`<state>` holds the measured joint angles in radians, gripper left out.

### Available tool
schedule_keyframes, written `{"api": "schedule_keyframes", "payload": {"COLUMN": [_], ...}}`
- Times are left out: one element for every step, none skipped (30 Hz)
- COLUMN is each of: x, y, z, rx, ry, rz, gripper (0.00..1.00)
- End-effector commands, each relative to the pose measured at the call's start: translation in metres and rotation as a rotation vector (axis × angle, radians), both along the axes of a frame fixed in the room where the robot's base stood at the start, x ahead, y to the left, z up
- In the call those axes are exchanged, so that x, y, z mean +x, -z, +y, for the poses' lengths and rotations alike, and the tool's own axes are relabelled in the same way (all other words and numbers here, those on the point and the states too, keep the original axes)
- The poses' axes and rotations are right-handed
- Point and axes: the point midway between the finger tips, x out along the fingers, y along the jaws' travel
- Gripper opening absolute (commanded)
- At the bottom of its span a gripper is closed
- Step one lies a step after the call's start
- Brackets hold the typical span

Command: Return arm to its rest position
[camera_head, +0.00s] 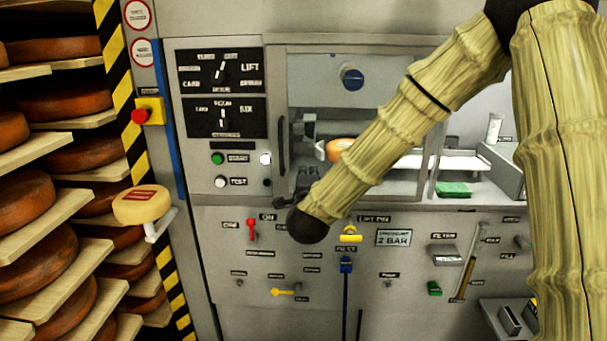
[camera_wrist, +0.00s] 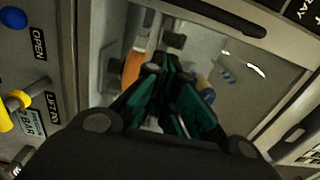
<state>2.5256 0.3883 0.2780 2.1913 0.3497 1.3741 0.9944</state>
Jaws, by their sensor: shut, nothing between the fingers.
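My arm comes in from the upper right in the head view, in a ribbed tan sleeve. It bends down to a black joint in front of the machine's panel. My gripper (camera_head: 307,180) is dark and partly hidden there, at the lower left of the machine's windowed chamber (camera_head: 390,68). In the wrist view my gripper (camera_wrist: 172,72) shows teal fingers brought together, with nothing held between them. An orange round piece (camera_head: 341,149) sits in the chamber behind my forearm. It also shows beside the fingers in the wrist view (camera_wrist: 132,68), apparently apart from them.
Shelves of cheese wheels (camera_head: 25,190) stand at the left. A pale yellow wheel (camera_head: 141,205) with a red label rests on a small bracket near the striped post. The front panel carries a red lever (camera_head: 251,229), a yellow valve (camera_head: 349,233) and a blue handle (camera_head: 346,264).

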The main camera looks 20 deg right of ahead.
Motion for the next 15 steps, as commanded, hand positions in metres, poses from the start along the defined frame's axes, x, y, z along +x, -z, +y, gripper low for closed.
{"api": "schedule_keyframes", "payload": {"x": [-0.009,-0.014,-0.021,-0.026,-0.031,-0.037,-0.041,-0.045,-0.049,-0.053,-0.056,-0.059,-0.061,-0.062,-0.064], "y": [0.003,0.003,0.003,0.002,0.002,0.002,0.002,0.002,0.002,0.002,0.002,0.001,0.001,0.001,0.001], "z": [0.005,0.008,0.010,0.012,0.014,0.016,0.018,0.019,0.021,0.022,0.023,0.024,0.025,0.026,0.026], "rx": [0.001,0.001,0.001,0.001,0.000,0.000,0.001,0.001,0.002,0.001,0.001,0.000,0.000,0.000,0.000], "ry": [-0.003,-0.002,-0.002,-0.003,-0.003,-0.003,-0.003,-0.003,-0.002,-0.001,-0.001,-0.001,-0.001,-0.001,-0.001], "rz": [0.002,0.002,0.002,0.002,0.001,0.001,0.002,0.002,0.001,0.001,0.001,0.001,0.001,0.001,0.001], "gripper": [0.00,0.00,0.00,0.00,0.00,0.00,0.00,0.00,0.00,0.00,0.00,0.00,0.00,0.00,0.00]}}
